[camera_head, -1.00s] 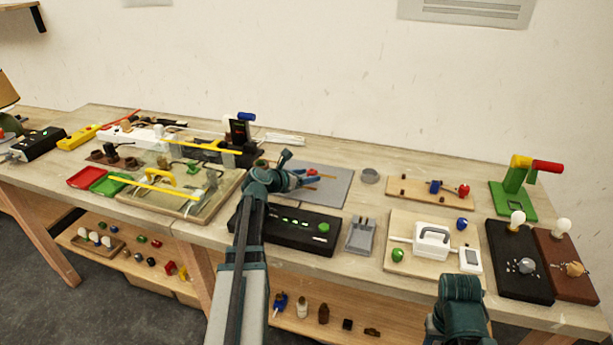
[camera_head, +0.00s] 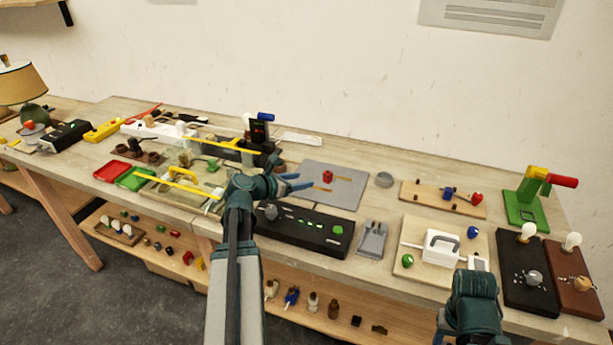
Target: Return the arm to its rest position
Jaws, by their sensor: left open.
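My left arm rises from the bottom of the head view, and its gripper (camera_head: 304,181) points right over the left edge of the grey mat (camera_head: 347,199). The gripper's blue fingers are apart, with nothing seen between them. A small red block (camera_head: 327,176) stands on the mat just right of the fingertips, apart from them. My right arm (camera_head: 472,305) shows only as a dark teal part at the lower right, in front of the table edge. The right gripper itself does not show.
Trays and a yellow-handled fixture (camera_head: 182,178) stand left of my left wrist. A white-handled unit (camera_head: 441,248) and bulb boards (camera_head: 525,272) lie near my right arm. A lamp (camera_head: 22,84) stands far left.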

